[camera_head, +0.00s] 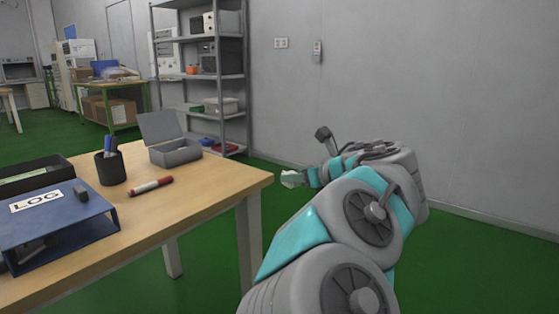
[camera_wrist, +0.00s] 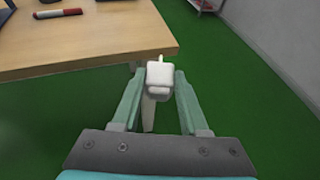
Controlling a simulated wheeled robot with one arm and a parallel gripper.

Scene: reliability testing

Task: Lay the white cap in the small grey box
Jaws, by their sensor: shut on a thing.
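The small grey box (camera_head: 176,154) stands near the far edge of the wooden table in the head view, with its lid raised at the back. My gripper (camera_head: 303,178) is off the table's right corner, above the green floor. It is shut on the white cap (camera_head: 291,179). In the wrist view the white cap (camera_wrist: 160,76) sits between the two fingertips of my gripper (camera_wrist: 160,84), with a small white tip pointing away. The cap appears just beyond the table's edge in that view. The inside of the box is mostly hidden.
Grey shelving (camera_head: 232,105) stands behind. The table's right end is clear.

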